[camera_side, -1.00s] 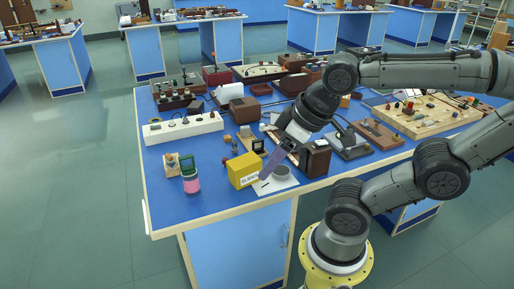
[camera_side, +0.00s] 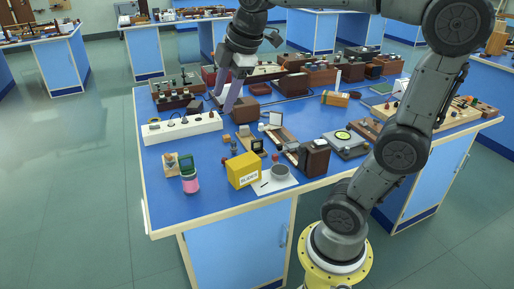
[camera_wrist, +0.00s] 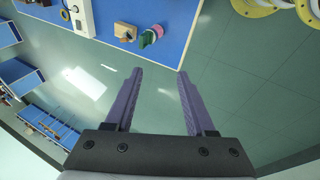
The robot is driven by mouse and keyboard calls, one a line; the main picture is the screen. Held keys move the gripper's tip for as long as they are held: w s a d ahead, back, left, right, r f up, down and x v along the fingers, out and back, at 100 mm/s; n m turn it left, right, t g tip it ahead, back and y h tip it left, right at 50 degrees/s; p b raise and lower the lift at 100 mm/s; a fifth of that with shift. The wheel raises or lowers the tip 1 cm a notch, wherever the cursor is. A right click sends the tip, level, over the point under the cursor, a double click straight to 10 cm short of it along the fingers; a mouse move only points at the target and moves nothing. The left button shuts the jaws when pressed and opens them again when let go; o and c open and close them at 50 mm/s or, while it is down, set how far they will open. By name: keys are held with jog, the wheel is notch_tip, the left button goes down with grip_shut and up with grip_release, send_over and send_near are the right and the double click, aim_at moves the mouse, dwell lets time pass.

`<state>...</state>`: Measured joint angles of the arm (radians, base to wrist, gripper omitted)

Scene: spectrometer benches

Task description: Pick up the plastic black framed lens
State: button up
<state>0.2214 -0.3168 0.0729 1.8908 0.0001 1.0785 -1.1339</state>
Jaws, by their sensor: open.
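A small dark-framed piece (camera_side: 257,146) stands upright on the blue bench behind the yellow box; it may be the black framed lens, but it is too small to be certain. My gripper (camera_side: 227,95) is high over the back left of the bench in the side view, away from that piece. Its two purple fingers are apart with nothing between them. In the wrist view my gripper (camera_wrist: 160,72) faces the green floor past the bench edge. The dark-framed piece cannot be made out there.
A yellow box (camera_side: 243,170), a pink jar (camera_side: 191,185) and a small wooden holder (camera_side: 171,164) stand near the front. A long white box (camera_side: 182,128) lies at left. A brown block (camera_side: 315,158) and several instruments crowd the right and back. The front left corner is clear.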

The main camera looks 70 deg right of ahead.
jog(key=w+d+f+n+g, duration=0.1)
jog(key=w+d+f+g, duration=0.15)
jog(key=w+d, duration=0.7)
jog(key=m+g+y, duration=0.1)
jog(key=m+g, duration=0.1)
send_over(257, 140)
notch_tip(257, 140, down, 17)
notch_tip(257, 140, down, 14)
jog(key=shift+r, duration=0.2)
grip_shut()
